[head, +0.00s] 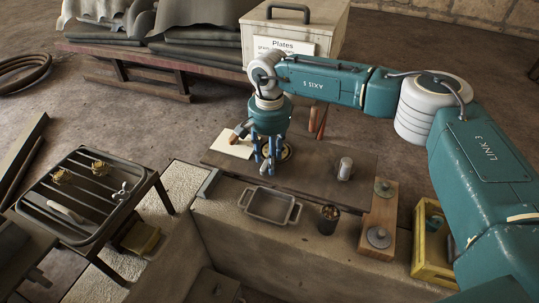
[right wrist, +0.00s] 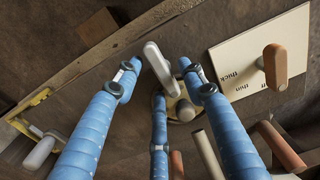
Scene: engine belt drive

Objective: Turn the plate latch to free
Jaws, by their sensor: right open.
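I cannot tell for sure which part is the plate latch. In the right wrist view a pale grey lever (right wrist: 160,68) stands between my fingertips, near a round brass-coloured base (right wrist: 185,110) that a finger partly covers. My right gripper (head: 268,165) is open, its blue fingers pointing down over the dark board; it also shows in the right wrist view (right wrist: 160,82). Whether a finger touches the lever is unclear. A card (right wrist: 262,50) marked "thick", "thin" and "off", with a wooden handle (right wrist: 275,66) over it, lies beside the gripper. My left gripper is not in view.
A wooden box (head: 328,30) labelled "Plates" stands behind. On the bench are a two-handled metal pan (head: 270,206), a dark cup (head: 328,220) and a wooden block (head: 378,222) with metal discs. A barred rack (head: 85,195) stands left, a yellow crate (head: 430,268) right.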

